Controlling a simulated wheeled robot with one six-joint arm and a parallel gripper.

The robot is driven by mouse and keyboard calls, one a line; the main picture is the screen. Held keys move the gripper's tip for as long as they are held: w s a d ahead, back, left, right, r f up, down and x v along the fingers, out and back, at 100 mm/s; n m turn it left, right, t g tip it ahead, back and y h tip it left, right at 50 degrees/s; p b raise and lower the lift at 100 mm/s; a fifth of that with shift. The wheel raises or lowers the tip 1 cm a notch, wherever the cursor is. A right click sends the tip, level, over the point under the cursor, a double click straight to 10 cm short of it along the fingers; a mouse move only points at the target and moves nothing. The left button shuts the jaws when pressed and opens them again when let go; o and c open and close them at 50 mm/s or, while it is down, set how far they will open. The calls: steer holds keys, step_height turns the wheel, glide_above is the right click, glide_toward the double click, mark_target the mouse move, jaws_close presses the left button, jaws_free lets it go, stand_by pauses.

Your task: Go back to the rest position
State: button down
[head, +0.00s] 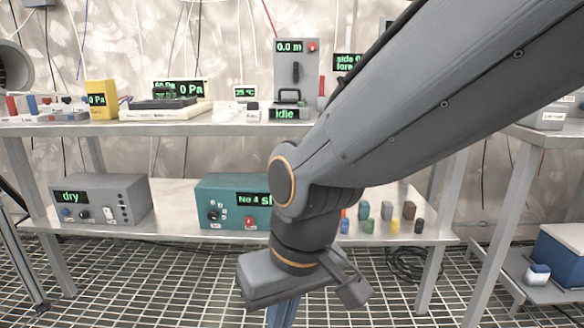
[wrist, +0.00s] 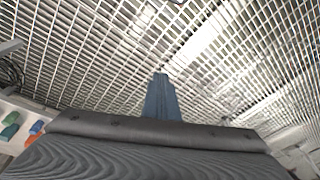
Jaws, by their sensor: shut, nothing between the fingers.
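My gripper (head: 284,312) hangs in front of the shelves in the head view, pointing down over the floor grating. Its blue fingers run off the bottom edge of that view. In the wrist view my gripper (wrist: 160,78) shows as closed blue fingers with nothing between them, over bare grating. My grey arm crosses the head view from the upper right and hides part of both shelves.
The upper shelf (head: 200,128) holds a yellow meter (head: 101,100) and a grey "Idle" device (head: 290,112). The lower shelf (head: 170,215) holds a grey "dry" box (head: 125,195), a teal box (head: 225,200) and several small coloured blocks (head: 385,210). A blue box (head: 562,255) stands at right.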

steer(key=s+r+g, duration=0.1)
steer(key=s, duration=0.4)
steer(key=d+r+m+h+p, duration=0.1)
steer(key=d+r+m+p, duration=0.2)
steer(key=d+r+p, duration=0.7)
steer(key=d+r+m+h+p, duration=0.1)
steer(key=d+r+m+p, duration=0.1)
steer(key=d+r+p, duration=0.9)
step_height(320, 180, up, 7)
steer(key=p, duration=1.5)
steer(key=shift+w+d+f+m+p, duration=0.15)
steer(key=shift+f+m+p, duration=0.05)
steer(key=shift+m+p, duration=0.2)
steer(key=c, duration=2.5)
jaws_free()
